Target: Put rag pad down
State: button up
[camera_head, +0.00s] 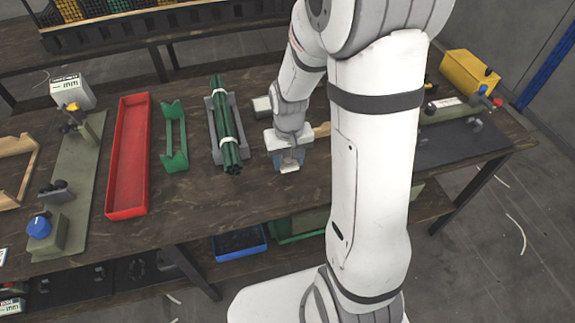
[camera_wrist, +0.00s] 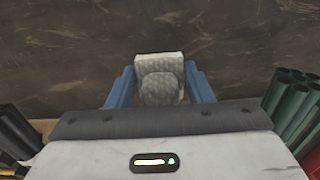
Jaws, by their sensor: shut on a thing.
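The rag pad (camera_wrist: 158,68) is a pale, quilted-looking pad with a rounded part nearer the camera. In the wrist view it sits between the two blue fingers of my gripper (camera_wrist: 160,90), which is shut on it. In the head view my gripper (camera_head: 289,160) is low over the wooden workbench (camera_head: 260,195), right of a bundle of green rods, and the pale end of the pad shows below its fingers. I cannot tell whether the pad touches the bench top.
A grey cradle with green rods (camera_head: 223,125), a green bracket (camera_head: 175,135) and a long red tray (camera_head: 128,155) stand to the left. A small grey box (camera_head: 262,106) is behind my gripper. A dark mat (camera_head: 455,147) lies at right. The bench front is clear.

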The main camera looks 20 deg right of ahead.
jog(key=shift+f, duration=1.2)
jog(key=shift+f, duration=0.25)
jog(key=o, duration=1.1)
jog(key=shift+r, duration=0.1)
